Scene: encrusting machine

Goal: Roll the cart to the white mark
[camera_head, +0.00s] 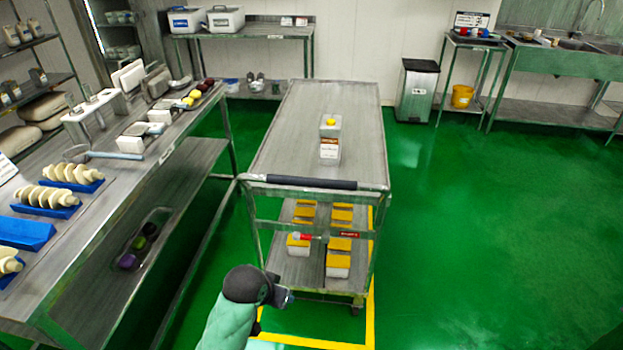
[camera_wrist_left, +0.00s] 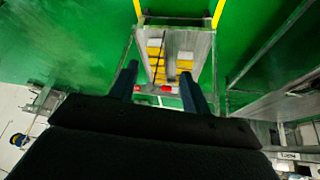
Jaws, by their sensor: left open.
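The metal cart (camera_head: 333,115) stands in the middle of the head view, with its dark handle bar (camera_head: 312,183) on the near side. I cannot clearly identify a white mark on the floor. My right gripper is out of view.
A yellow floor line (camera_head: 371,300) runs beside and in front of the cart. A long metal workbench (camera_head: 100,210) stands close on the left. A bin (camera_head: 417,90) and a sink bench (camera_head: 545,65) stand at the back right. Green floor (camera_head: 490,230) is clear on the right.

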